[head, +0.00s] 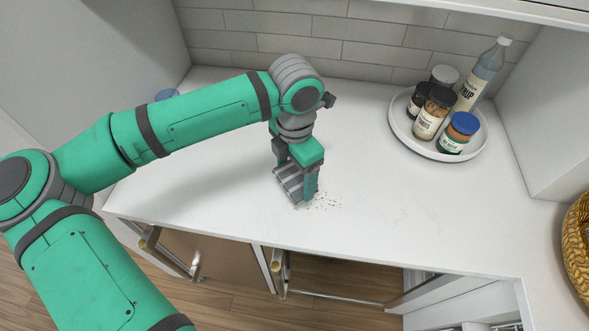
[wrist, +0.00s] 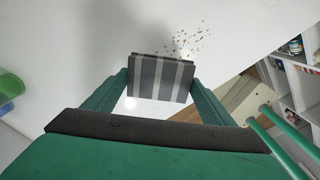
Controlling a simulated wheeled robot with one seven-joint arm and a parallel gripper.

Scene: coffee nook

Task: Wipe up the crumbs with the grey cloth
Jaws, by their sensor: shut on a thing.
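The grey cloth is a striped, folded pad; in the wrist view the cloth (wrist: 160,78) sits between the two fingertips. In the head view the cloth (head: 290,184) is low over the white counter, partly hidden by the fingers. My gripper (head: 303,182) is shut on it; the gripper (wrist: 160,85) also shows in the wrist view. The crumbs (head: 325,201) are small brown specks on the counter, just right of the cloth in the head view. In the wrist view the crumbs (wrist: 187,40) lie just beyond the cloth's far edge. I cannot tell whether the cloth touches the counter.
A round white tray (head: 478,150) with several jars and a syrup bottle (head: 484,72) stands at the back right. A woven basket (head: 578,245) is at the right edge. A blue item (head: 166,95) shows behind my arm. The counter's front edge (head: 330,256) is near; the counter's middle is clear.

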